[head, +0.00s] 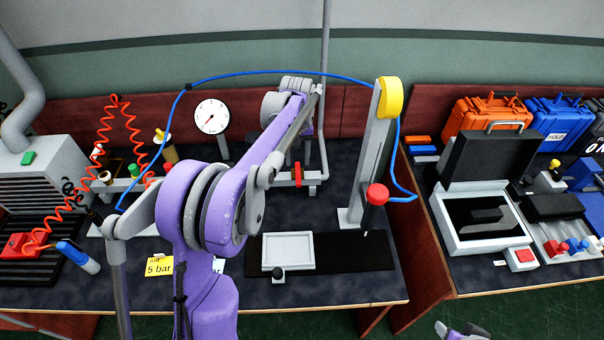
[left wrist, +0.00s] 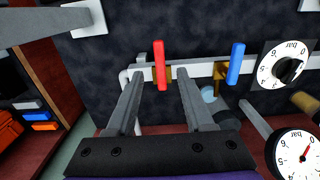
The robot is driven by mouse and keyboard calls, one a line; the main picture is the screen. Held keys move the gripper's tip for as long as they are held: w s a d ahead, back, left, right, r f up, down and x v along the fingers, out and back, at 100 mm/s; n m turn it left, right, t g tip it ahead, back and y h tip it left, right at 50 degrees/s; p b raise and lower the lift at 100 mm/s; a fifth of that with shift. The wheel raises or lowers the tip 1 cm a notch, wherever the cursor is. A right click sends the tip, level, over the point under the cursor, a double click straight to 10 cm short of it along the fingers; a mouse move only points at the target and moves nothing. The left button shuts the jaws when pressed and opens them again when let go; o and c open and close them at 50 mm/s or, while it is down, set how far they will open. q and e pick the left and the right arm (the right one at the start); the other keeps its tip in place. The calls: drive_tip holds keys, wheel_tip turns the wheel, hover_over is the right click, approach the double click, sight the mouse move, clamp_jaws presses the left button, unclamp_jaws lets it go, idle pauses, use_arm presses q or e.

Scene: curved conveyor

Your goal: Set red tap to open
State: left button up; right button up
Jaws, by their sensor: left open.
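The red tap (head: 297,174) has a bar-shaped red handle on a grey pipe at the back of the left bench. In the left wrist view the red handle (left wrist: 159,64) stands crosswise to the pipe (left wrist: 205,70). My left gripper (left wrist: 160,76) is open, with one finger on each side of the handle's near end. I see a gap on both sides and cannot tell if either finger touches it. In the head view my left arm partly hides the gripper. A blue tap handle (left wrist: 235,63) is beside the red one, also crosswise to the pipe.
A blue hose (head: 270,74) arches over the arm to a grey post (head: 370,165). A grey tray (head: 288,251) lies on the bench front.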

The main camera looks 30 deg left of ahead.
sight(298, 177)
use_arm(q)
wheel_tip(298, 177, down, 8)
drive_tip(key=shift+r, duration=0.25)
clamp_jaws()
idle(1.4)
